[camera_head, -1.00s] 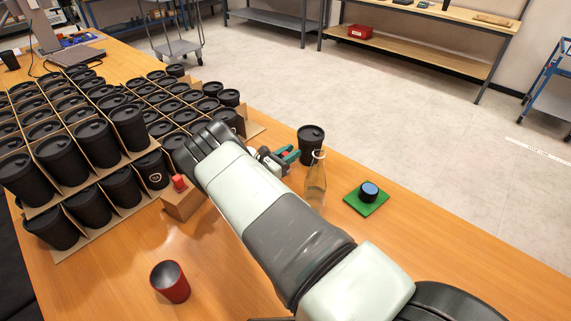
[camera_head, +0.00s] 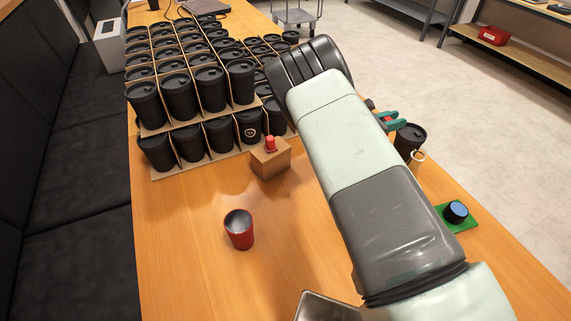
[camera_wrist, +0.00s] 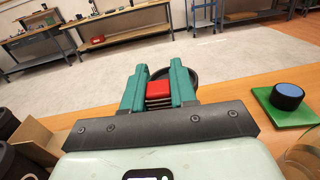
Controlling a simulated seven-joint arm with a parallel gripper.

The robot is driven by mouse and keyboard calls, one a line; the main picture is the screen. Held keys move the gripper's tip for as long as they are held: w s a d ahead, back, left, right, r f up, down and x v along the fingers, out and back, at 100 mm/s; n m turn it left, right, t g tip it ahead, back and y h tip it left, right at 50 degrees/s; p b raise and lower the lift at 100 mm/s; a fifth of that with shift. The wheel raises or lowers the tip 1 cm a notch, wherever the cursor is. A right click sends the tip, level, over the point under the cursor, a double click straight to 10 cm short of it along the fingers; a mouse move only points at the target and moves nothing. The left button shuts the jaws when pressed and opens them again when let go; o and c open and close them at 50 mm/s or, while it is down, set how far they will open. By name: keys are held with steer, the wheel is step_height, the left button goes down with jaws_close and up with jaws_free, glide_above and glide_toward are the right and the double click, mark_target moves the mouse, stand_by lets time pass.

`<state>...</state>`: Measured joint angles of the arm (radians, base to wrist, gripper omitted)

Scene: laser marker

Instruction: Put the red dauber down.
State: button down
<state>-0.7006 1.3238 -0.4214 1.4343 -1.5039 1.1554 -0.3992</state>
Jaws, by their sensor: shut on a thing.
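My gripper (camera_wrist: 158,92) is shut on a small red-topped piece (camera_wrist: 158,89), the red dauber, between its green fingers. In the head view the gripper (camera_head: 388,120) shows beyond my forearm, with a bit of red between the fingers. It is held up near a black lidded cup (camera_head: 409,138). The cup's round lid shows just behind the fingers in the wrist view. The dauber's lower end is hidden. A wooden block (camera_head: 271,162) with another red knob-like piece (camera_head: 270,143) on top stands left of my arm.
A glass bottle (camera_head: 417,157) stands by the black cup. A green pad (camera_head: 462,222) carries a black disc with a blue top (camera_head: 456,211). Cartons of black cups (camera_head: 209,85) fill the back left. Wood around the red cup is clear.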

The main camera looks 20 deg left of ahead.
step_height(320, 180, up, 6)
steer(key=s+a+n+t+y, duration=0.2)
steer(key=s+a, duration=0.3)
steer(key=a, duration=0.5)
steer(key=s+a+n+t+y, duration=0.1)
steer(key=s+a, duration=0.4)
steer(key=a, duration=0.5)
steer(key=s+a+n+t+y, duration=0.2)
steer(key=s+a+y, duration=0.3)
steer(key=a, duration=0.5)
steer(key=shift+a+f+n+t+y, duration=0.25)
steer(key=shift+f+n+t+y, duration=0.1)
steer(key=shift+n, duration=0.45)
steer(key=s+a+n+y, duration=0.3)
steer(key=s+a+y, duration=0.2)
steer(key=s+a, duration=0.6)
steer(key=shift+t, duration=0.35)
steer(key=shift+s+d+f, duration=0.1)
steer(key=shift+s+f, duration=0.15)
steer(key=shift+f, duration=2.25)
steer(key=shift+s+d+f, duration=0.1)
steer(key=shift+s+f, duration=0.2)
steer(key=shift+f, duration=2.25)
steer(key=shift+s+d+f, duration=0.1)
steer(key=shift+s+f, duration=0.15)
steer(key=shift+f, duration=2.25)
steer(key=shift+f, duration=0.1)
steer(key=c, duration=0.9)
jaws_free()
